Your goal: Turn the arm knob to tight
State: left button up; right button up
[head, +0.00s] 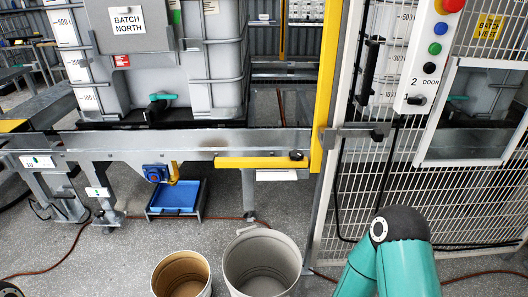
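Two dark knob-like parts show, and I cannot tell which one the task calls the arm knob. One black knob (296,155) sits at the right end of a yellow horizontal bar (250,162) on the front of the steel frame. Another dark knob (380,133) sits at the right end of a grey bracket arm (350,132) at the mesh gate. No tight or loose marking is readable at either. Neither of my grippers shows; only a teal and black link of my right arm rises at the lower right.
A caged tank labelled BATCH NORTH (127,20) stands on the frame (200,140). A yellow post (326,80) and white mesh fence (430,200) stand right, with a button panel (428,60). Two buckets (262,262) (181,275) and a blue tray (176,195) are below.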

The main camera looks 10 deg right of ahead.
aim_at(297, 155)
jog(key=z, duration=0.2)
jog(key=i, duration=0.2)
jog(key=u, duration=2.3)
jog(key=k, duration=1.45)
jog(key=z, duration=1.2)
jog(key=i, duration=1.1)
jog(key=z, duration=0.05)
